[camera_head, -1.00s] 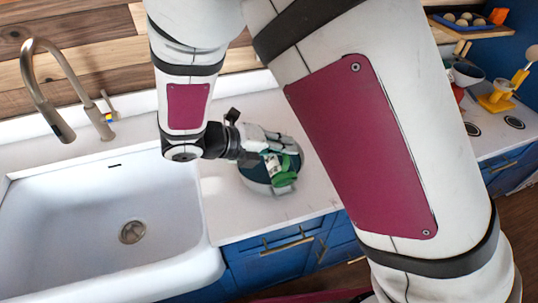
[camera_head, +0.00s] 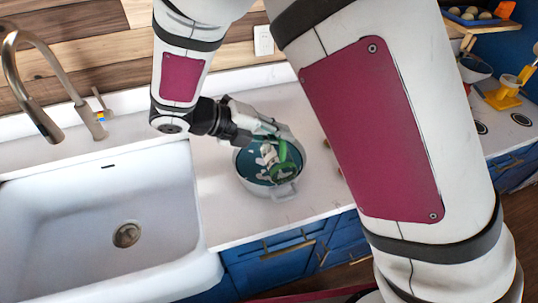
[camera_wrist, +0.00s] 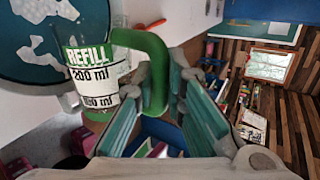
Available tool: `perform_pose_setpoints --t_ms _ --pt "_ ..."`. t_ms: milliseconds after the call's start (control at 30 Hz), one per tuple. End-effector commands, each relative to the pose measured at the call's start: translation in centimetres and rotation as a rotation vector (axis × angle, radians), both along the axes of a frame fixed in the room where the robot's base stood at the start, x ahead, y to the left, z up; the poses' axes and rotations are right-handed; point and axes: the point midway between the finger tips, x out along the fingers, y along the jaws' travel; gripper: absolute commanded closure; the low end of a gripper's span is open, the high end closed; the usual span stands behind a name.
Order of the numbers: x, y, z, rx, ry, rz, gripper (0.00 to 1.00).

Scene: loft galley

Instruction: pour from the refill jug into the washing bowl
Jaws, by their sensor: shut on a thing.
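The refill jug (camera_head: 285,171) is clear with green parts and hangs over the washing bowl (camera_head: 248,168). In the wrist view the jug (camera_wrist: 92,82) shows its REFILL label with ml marks and a green handle. My gripper (camera_head: 266,127) is shut on that handle; its teal finger pads also show in the wrist view (camera_wrist: 165,95). The bowl is grey outside and teal inside, with pale patches inside, and stands on the counter. It also shows in the wrist view (camera_wrist: 22,62). I cannot tell whether liquid is leaving the jug.
A white sink (camera_head: 90,215) with a tall faucet (camera_head: 50,75) lies left of the bowl. A yellow stand (camera_head: 503,95) and a bowl (camera_head: 473,68) stand far right.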

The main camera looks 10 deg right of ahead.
Motion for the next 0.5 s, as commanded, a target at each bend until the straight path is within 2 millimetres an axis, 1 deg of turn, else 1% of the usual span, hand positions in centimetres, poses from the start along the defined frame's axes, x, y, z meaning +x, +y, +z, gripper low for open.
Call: perform_pose_setpoints --t_ms 33,67,200,233,300,367,500 --pt "-1.7 -0.1 1.0 0.009 -0.055 0.005 1.0" --pt "-2.2 -0.2 1.2 0.017 -0.095 0.009 1.0" --pt "-5.0 -0.8 0.0 0.042 -0.231 0.01 1.0" --pt "-5.3 -0.9 -0.1 0.047 -0.254 0.01 1.0" --pt "-5.1 -0.9 -0.2 0.057 -0.293 0.006 1.0" --pt "-4.9 -0.9 -0.3 0.058 -0.296 0.004 1.0" --pt "-5.1 -0.9 -0.3 0.062 -0.31 0.005 1.0"
